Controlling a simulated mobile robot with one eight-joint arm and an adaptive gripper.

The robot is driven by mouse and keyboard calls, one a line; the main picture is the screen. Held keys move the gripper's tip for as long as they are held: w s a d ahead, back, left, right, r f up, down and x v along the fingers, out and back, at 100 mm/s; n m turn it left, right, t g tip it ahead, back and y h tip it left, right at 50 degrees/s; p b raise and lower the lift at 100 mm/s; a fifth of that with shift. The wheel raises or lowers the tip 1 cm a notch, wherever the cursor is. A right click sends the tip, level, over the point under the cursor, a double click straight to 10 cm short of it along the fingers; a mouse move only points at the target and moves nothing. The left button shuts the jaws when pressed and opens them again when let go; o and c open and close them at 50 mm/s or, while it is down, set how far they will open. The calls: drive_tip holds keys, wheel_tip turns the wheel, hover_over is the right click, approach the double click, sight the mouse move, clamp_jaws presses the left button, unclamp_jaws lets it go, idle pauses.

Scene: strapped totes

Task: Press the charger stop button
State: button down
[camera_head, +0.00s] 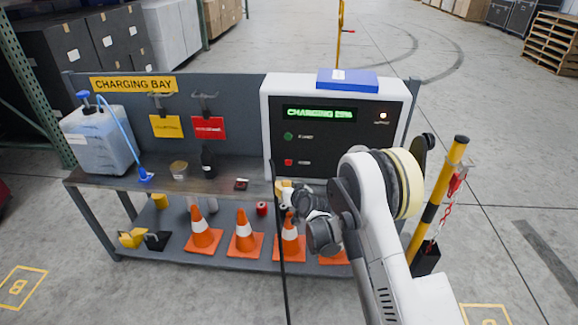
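The charger (391,138) is a white box with a black front panel at the right end of the bench. Its green display (320,114) seems to read "CHARGING" and a number that I cannot read surely. On the panel, a green button (288,136) sits above a red button (288,162); their small labels are too small to read, and the red one looks like the stop button. My gripper (282,191) is below the red button, near the bench's front edge, apart from the button as far as I can see. Its fingers are small and partly hidden by my arm.
A blue box (347,79) lies on top of the charger. A jug with a blue hose (97,139) and small containers stand on the bench (120,175). Orange cones (244,236) stand on the lower shelf. A yellow-black post (436,200) with a chain is at right.

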drive_tip(key=shift+w, duration=0.15)
approach(282, 165)
drive_tip(key=shift+s+a+f+x, duration=0.1)
drive_tip(key=shift+x, duration=0.75)
drive_tip(key=shift+s+a+f+x, duration=0.1)
drive_tip(key=shift+x, duration=0.8)
drive_tip(key=shift+s+a+f+x, duration=0.1)
drive_tip(key=shift+a+x, duration=0.05)
drive_tip(key=shift+x, duration=0.7)
drive_tip(key=shift+r, duration=0.1)
drive_tip(key=shift+w+d, duration=0.1)
drive_tip(key=shift+w, duration=0.3)
drive_tip(key=shift+w, duration=0.4)
drive_tip(key=shift+s, duration=0.8)
drive_tip(key=shift+s, duration=0.1)
drive_tip(key=shift+s, duration=2.4)
